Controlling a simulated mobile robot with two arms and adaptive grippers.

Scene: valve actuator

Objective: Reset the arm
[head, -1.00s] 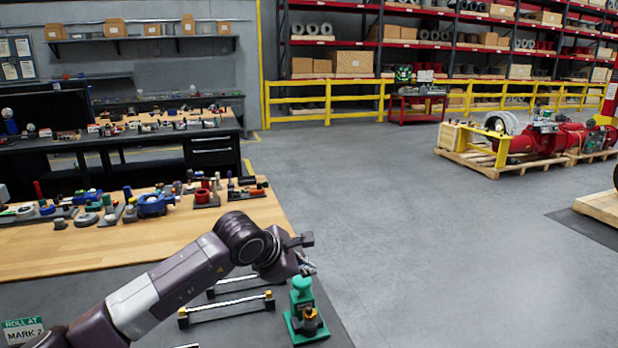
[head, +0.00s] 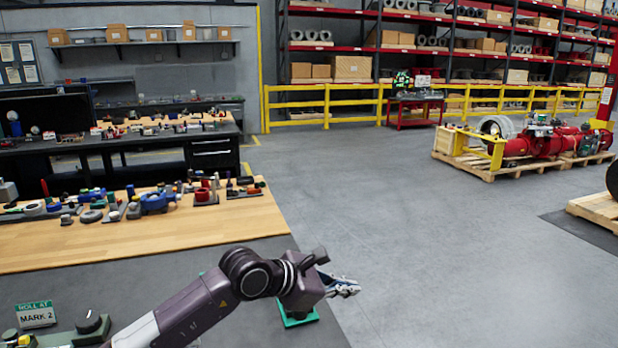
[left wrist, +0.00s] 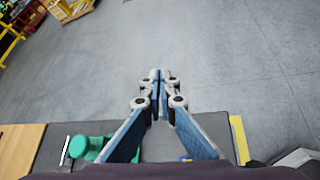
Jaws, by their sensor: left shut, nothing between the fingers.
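My left gripper (head: 345,287) reaches out past the right edge of the bench in the head view, at the end of my dark arm. In the left wrist view its two fingers (left wrist: 161,76) meet at the tips, shut with nothing between them, above the grey floor. A green fixture (head: 299,318) on the bench is mostly hidden behind my arm in the head view. In the left wrist view a green part (left wrist: 87,147) shows left of the fingers, apart from them. My right gripper is not in view.
A sign reading "MARK 2" (head: 36,314) stands at the front left, beside a green device with a dark knob (head: 90,322). Several valve parts line the wooden bench top (head: 170,235). A pallet with red equipment (head: 525,145) stands farther back.

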